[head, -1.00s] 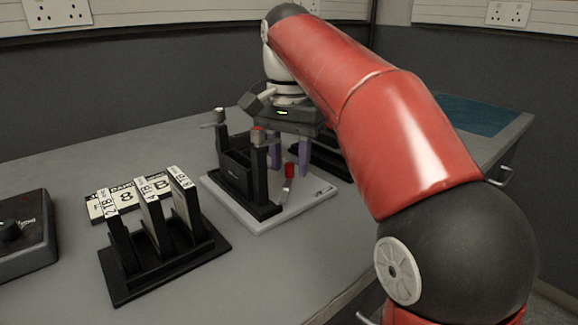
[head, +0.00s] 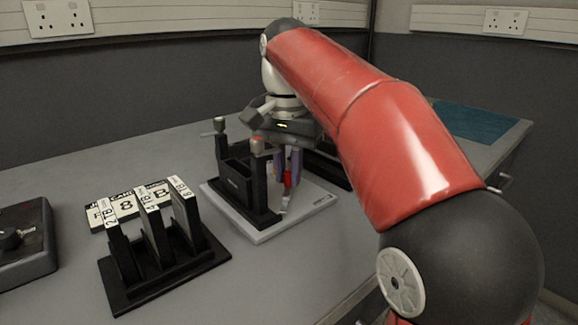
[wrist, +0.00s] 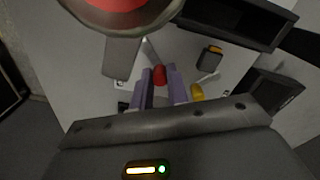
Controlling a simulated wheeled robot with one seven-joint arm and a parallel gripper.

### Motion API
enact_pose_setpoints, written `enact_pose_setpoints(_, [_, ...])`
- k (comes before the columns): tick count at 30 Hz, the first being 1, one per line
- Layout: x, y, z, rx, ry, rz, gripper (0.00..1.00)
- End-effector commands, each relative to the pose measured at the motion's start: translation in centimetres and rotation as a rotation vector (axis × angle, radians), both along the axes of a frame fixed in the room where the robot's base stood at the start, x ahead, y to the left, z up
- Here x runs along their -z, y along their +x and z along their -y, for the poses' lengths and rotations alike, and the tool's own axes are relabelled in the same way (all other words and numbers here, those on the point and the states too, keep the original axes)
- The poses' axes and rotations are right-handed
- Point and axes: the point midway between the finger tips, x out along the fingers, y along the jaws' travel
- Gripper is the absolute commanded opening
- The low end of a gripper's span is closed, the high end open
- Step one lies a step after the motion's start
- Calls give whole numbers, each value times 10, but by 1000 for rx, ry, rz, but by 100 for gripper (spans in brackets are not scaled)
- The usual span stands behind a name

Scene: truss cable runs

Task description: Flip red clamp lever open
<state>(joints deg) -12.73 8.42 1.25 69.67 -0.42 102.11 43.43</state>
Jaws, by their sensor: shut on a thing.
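The red clamp lever (head: 287,178) stands on the white base plate (head: 318,200), right of the black clamp holder (head: 238,180). Its red tip also shows in the wrist view (wrist: 160,75), between my purple fingers. My gripper (head: 292,168) points down over the plate with its fingers close together around the red grip. In the wrist view my gripper (wrist: 161,84) is shut on it from both sides. The lever's lower end shows pale below the grip; its pivot is hard to make out.
A post with a red cap (head: 258,145) rises close left of my gripper; its large red top looms in the wrist view (wrist: 118,5). A black rack with labelled plates (head: 160,265) stands front left, and a dark control box (head: 25,240) far left.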

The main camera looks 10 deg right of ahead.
Motion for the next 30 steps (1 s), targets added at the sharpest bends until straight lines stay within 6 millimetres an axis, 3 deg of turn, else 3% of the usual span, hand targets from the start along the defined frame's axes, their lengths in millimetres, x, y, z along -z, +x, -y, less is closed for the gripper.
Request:
enact_pose_setpoints(21, [-1, 0, -17, -509, 0, 2, 0])
enact_pose_setpoints(30, [-1, -2, -21, -627, -1, 3, 0])
